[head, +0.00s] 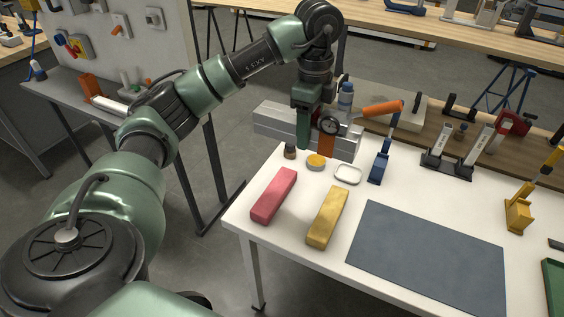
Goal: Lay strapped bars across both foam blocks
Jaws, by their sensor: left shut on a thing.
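The silver strapped bars (277,123) run left to right at the far left edge of the white table, with an orange strap (326,146) around them. My left gripper (312,128) is above them, pointing down and shut on them near their middle; its fingertips are partly hidden. I cannot tell whether the bars touch the table. The two blocks lie nearer the camera, roughly parallel with a gap between them: a red foam block (273,195) on the left and a yellow foam block (327,217) on the right. Both have bare tops. My right gripper is not in view.
A blue bottle (345,96) is behind. A grey mat (430,260) lies bare to the right.

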